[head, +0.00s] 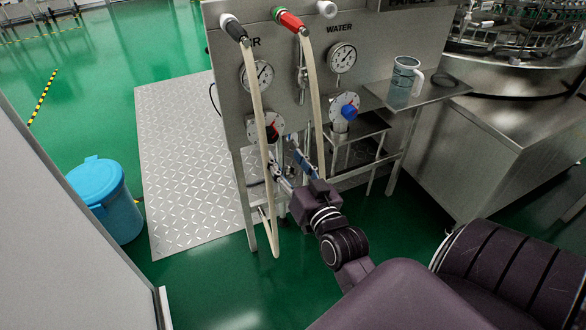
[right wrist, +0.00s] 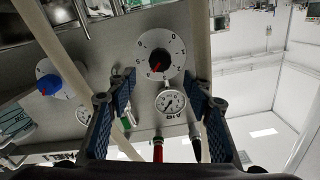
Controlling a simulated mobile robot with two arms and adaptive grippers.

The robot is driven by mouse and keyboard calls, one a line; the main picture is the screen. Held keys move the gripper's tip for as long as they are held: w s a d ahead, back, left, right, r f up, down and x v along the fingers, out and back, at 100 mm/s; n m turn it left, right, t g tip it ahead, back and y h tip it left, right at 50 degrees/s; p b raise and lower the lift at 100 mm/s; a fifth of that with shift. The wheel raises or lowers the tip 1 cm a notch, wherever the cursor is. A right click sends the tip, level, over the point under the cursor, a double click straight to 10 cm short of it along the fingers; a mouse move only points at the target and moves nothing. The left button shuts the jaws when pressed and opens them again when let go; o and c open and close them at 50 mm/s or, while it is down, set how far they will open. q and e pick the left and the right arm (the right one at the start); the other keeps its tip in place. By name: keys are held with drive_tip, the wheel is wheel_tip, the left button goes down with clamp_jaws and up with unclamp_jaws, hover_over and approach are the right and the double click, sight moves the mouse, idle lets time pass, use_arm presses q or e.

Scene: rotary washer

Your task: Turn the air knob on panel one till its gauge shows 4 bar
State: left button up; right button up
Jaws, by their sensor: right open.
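In the head view, the air knob (head: 271,132) is dark with a red mark on a pale dial, low on panel one at the left. The air gauge (head: 257,76) is above it; its needle is too small to read. The right wrist view is upside down and shows the air knob (right wrist: 158,60) with its numbered dial, and the gauge (right wrist: 171,102) marked AIR. My right gripper (head: 286,167) is open and empty, just in front of and below the air knob. In the wrist view its blue-padded fingers (right wrist: 160,82) stand either side, apart from the knob. My left gripper is out of view.
A water gauge (head: 343,57) and a blue water knob (head: 349,112) are to the right. Pale hoses (head: 258,110) hang in front of the panel, close to the air knob. A jug (head: 402,82) stands on a side shelf. A blue bin (head: 106,200) is at left.

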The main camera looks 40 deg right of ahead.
drive_tip(key=shift+v, duration=1.9)
